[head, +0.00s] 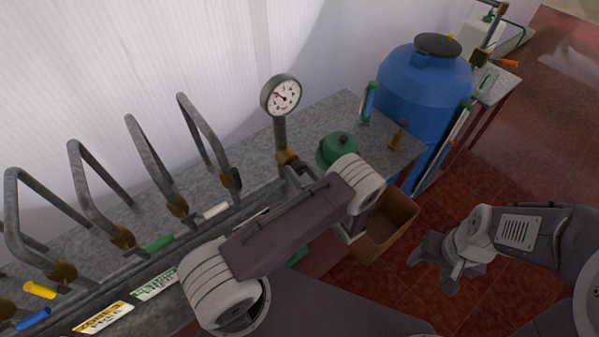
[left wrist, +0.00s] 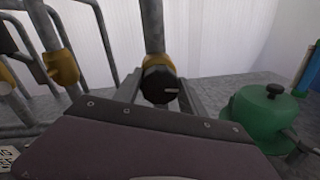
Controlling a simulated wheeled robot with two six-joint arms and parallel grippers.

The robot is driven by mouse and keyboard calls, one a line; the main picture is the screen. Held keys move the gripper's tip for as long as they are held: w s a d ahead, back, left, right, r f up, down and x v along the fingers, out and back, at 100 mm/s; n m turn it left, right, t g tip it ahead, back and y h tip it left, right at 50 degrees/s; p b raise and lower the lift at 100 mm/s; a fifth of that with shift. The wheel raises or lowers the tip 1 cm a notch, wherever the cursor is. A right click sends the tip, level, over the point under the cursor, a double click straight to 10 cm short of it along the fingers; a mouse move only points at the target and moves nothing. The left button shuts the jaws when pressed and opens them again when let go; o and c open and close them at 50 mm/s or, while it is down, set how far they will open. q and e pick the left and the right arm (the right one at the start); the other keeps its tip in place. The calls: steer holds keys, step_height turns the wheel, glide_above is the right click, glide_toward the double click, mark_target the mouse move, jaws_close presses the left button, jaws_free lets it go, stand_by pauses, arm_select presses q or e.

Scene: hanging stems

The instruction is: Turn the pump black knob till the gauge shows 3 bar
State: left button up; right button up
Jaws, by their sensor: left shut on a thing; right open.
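The black knob (left wrist: 160,85) sits on a brass fitting below the gauge's grey pipe and has a pale mark pointing right in the left wrist view. My left gripper (head: 294,177) is shut on this knob, with a finger on each side of it in the left wrist view (left wrist: 159,94). My arm hides the knob in the head view. The round gauge (head: 281,96) stands above on the pipe. Its white dial has a needle towards the left, but the figures are too small to read. My right gripper (head: 436,267) is open and empty over the floor.
A green rounded body (head: 333,151) with a dark top stands right of the gauge pipe on the grey bench (head: 350,112). Several bent grey pipes with brass fittings (head: 178,207) line the left. A blue barrel (head: 424,85) and a brown box (head: 392,228) stand to the right.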

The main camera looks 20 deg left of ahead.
arm_select(q)
steer(key=m+b, duration=0.1)
steer(key=m, duration=0.4)
steer(key=shift+w+g, duration=0.15)
steer(key=shift+g, duration=0.15)
steer(key=shift+m, duration=0.3)
steer(key=shift+r, duration=0.1)
steer(key=o, duration=1.4)
steer(key=shift+c, duration=0.2)
steer(key=b+v, duration=0.3)
steer(key=v, duration=0.6)
